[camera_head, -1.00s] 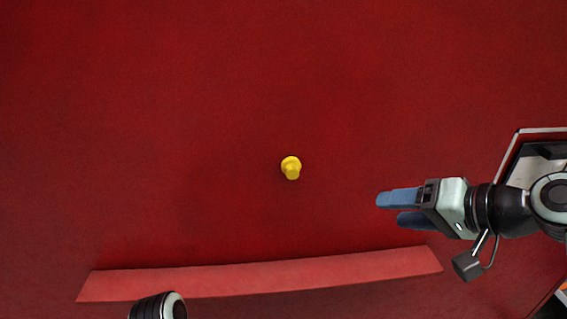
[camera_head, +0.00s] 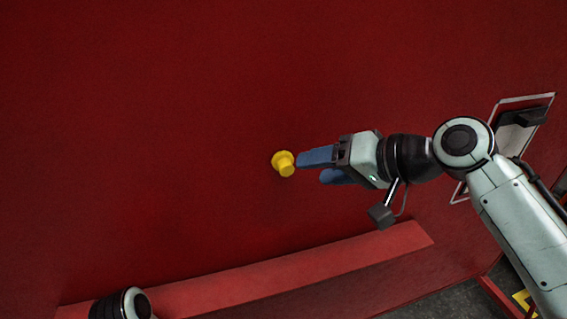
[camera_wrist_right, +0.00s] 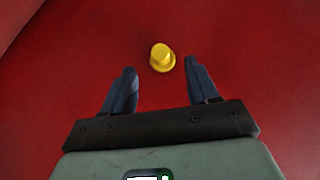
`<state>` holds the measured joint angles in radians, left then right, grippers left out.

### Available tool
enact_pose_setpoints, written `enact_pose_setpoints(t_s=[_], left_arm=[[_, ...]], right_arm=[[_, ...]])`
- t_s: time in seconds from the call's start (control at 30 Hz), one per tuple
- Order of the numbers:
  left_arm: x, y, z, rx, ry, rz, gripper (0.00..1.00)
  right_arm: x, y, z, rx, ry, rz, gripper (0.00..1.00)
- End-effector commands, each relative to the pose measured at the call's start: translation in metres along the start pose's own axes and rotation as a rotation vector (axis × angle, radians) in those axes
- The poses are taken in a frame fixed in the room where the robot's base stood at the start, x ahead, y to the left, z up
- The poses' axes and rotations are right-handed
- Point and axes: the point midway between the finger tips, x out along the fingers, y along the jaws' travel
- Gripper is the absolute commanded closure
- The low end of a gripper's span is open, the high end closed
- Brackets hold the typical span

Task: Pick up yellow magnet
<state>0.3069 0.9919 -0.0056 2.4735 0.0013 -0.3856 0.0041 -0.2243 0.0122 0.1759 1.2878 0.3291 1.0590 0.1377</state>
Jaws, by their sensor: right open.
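The yellow magnet (camera_head: 284,164) is a small round knob with a wider base on the red surface, near the middle of the head view. My right gripper (camera_head: 310,168) has blue fingers and comes in from the right, its tips close beside the magnet. In the right wrist view the magnet (camera_wrist_right: 161,58) sits just beyond and between the open fingertips (camera_wrist_right: 160,70), with space on both sides. Nothing is in the jaws. My left gripper does not show; only a rounded part of my own body is at the lower left.
The red panel (camera_head: 150,110) is bare around the magnet. A lighter red ledge (camera_head: 250,286) runs along the bottom of the head view. A white-framed opening (camera_head: 515,125) is at the right, with grey floor (camera_head: 445,300) at the lower right.

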Motion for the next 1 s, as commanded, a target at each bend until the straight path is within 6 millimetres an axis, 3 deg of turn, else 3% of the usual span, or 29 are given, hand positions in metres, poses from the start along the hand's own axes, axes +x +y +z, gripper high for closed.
enact_pose_setpoints(t_s=[0.27,0.53,0.83,0.87,1.0], left_arm=[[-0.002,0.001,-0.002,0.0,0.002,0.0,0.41],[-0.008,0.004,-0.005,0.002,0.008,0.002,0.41],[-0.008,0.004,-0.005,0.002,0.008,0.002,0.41],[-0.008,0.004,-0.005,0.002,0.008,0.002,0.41],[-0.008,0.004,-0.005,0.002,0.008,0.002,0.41]], right_arm=[[0.024,0.0,-0.001,-0.002,-0.001,0.001,0.41],[0.062,0.0,-0.003,-0.001,-0.001,0.0,0.41],[0.069,0.001,-0.003,-0.001,0.001,0.001,0.41],[0.069,0.001,-0.003,-0.001,0.001,0.001,0.44],[0.069,0.001,-0.003,-0.001,0.001,0.001,0.9]])
